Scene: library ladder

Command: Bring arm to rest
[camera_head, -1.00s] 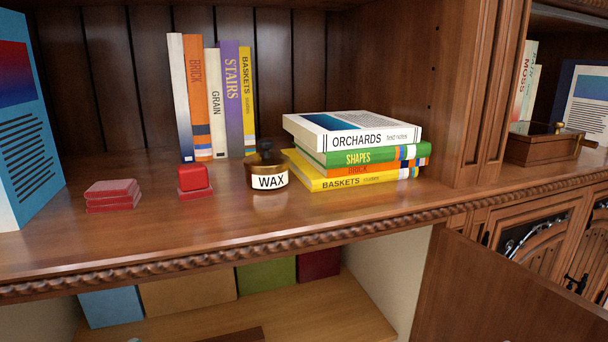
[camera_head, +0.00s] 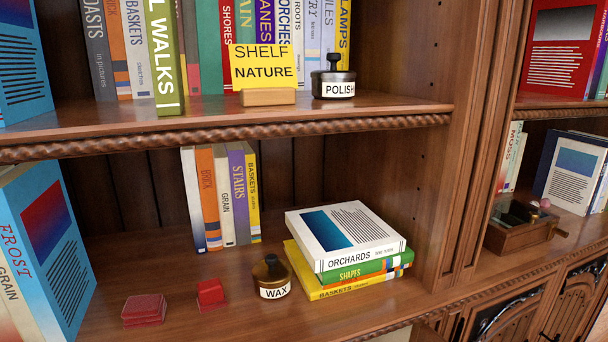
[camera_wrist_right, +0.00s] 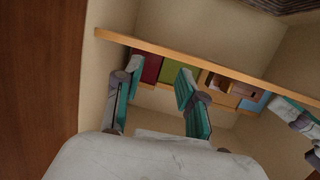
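My right gripper (camera_wrist_right: 155,92) shows in the right wrist view. Its two teal-padded fingers stand wide apart with nothing between them. It is in front of the pale lower compartment, with colored boxes beyond the fingers. Part of what looks like my left gripper (camera_wrist_right: 298,122) shows at the right edge of that view, also with teal pads. It is cut off, so its opening cannot be judged. Neither gripper shows in the head view.
In the head view, the middle shelf holds a wax jar (camera_head: 271,277), a book stack (camera_head: 345,240) and red blocks (camera_head: 144,309). The upper shelf holds books, a yellow sign (camera_head: 263,68) and a polish jar (camera_head: 333,77). A wooden board (camera_wrist_right: 225,68) crosses the wrist view.

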